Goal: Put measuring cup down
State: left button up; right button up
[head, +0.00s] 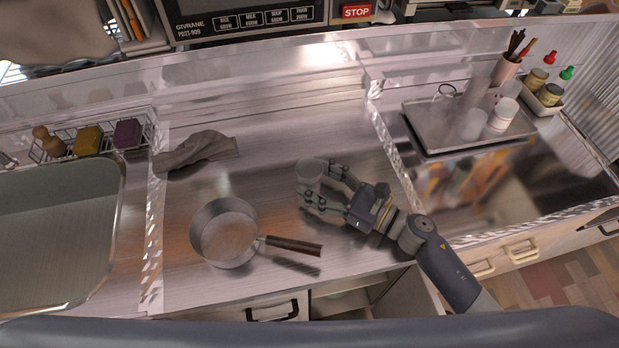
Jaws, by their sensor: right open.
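A clear, see-through measuring cup (310,172) is on the steel counter (270,150) in the head view, between the saucepan and the right section. My right gripper (312,188) reaches in from the right with its fingers spread around the near side of the cup. The fingers are open, and part of the cup is hidden behind them. The cup looks upright, but I cannot tell whether the fingertips touch it. My left gripper is not in view.
A saucepan (225,236) with a brown handle stands left of my gripper. A grey cloth (198,150) lies behind it. A sink (55,235) is at the left. A metal tray (440,122) with cups stands at the right. The counter behind the cup is clear.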

aim_at(300, 171)
jog(key=shift+w+a, duration=0.15)
jog(key=shift+a, duration=0.1)
jog(key=p+x, duration=0.1)
jog(key=x, duration=0.4)
jog(key=shift+w+a+p, duration=0.25)
jog(key=shift+a+p, duration=0.05)
jog(key=shift+a, duration=0.05)
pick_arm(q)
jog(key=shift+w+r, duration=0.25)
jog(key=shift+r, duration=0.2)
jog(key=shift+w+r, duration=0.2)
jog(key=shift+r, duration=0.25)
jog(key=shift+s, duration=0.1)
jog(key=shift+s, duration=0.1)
pick_arm(e)
jog(key=c, duration=1.1)
jog(key=shift+c, duration=0.3)
